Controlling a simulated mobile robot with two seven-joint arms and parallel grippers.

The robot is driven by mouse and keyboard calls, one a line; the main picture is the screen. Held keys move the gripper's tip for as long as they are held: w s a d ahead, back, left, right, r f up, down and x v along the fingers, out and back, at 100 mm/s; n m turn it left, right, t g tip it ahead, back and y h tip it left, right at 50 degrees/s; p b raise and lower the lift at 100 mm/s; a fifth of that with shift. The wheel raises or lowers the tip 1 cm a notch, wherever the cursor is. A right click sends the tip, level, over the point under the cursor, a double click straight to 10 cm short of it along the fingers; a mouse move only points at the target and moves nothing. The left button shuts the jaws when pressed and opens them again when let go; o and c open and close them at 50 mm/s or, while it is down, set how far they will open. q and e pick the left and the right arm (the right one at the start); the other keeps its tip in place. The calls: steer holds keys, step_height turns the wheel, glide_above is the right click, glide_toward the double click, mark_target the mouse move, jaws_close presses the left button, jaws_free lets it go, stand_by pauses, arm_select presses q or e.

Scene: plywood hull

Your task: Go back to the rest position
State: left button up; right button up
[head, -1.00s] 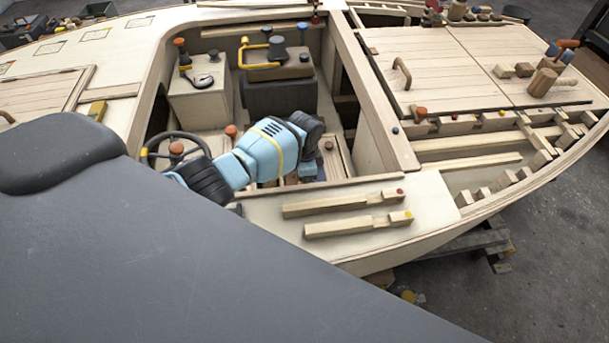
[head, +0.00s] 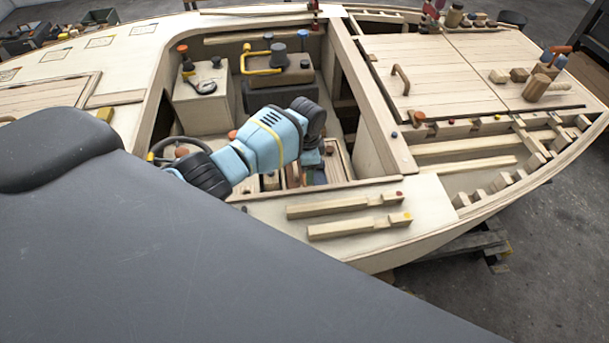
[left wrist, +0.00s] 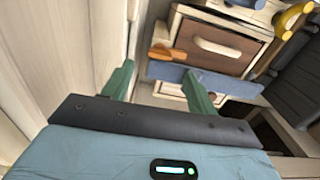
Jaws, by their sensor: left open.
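My left arm (head: 265,140) reaches over the cockpit in the head view, with its wrist bent down at the right end. Its fingertips cannot be made out clearly there. In the left wrist view my left gripper (left wrist: 158,83) has its two green fingers spread apart, and nothing shows clamped between them. A blue-grey bar (left wrist: 230,84) lies behind the right finger, in front of a wooden drawer front (left wrist: 215,45) with a pale handle. My right gripper is in neither view.
Cockpit walls surround the arm. A box with a gauge (head: 202,98), a yellow-handled unit (head: 278,68) and a steering wheel (head: 172,150) stand close by. Two wooden bars (head: 345,205) lie on the side deck. In the wrist view a pale wooden panel (left wrist: 60,45) is close at left.

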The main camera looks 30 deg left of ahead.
arm_select(q)
steer(key=shift+r, duration=0.9)
arm_select(e)
steer(key=shift+w+d+r, duration=0.1)
steer(key=shift+d+r, duration=0.05)
steer(key=shift+d, duration=0.05)
arm_select(q)
steer(key=shift+f, duration=0.15)
steer(key=shift+f, duration=0.25)
step_height(320, 180, down, 7)
steer(key=shift+f+b, duration=0.1)
steer(key=shift+b, duration=0.85)
arm_select(e)
steer(key=f, duration=0.1)
steer(key=s+f, duration=0.2)
steer(key=shift+s+a+g, duration=0.15)
steer(key=shift+a+g, duration=0.1)
steer(key=shift+g, duration=0.15)
steer(key=shift+r, duration=0.1)
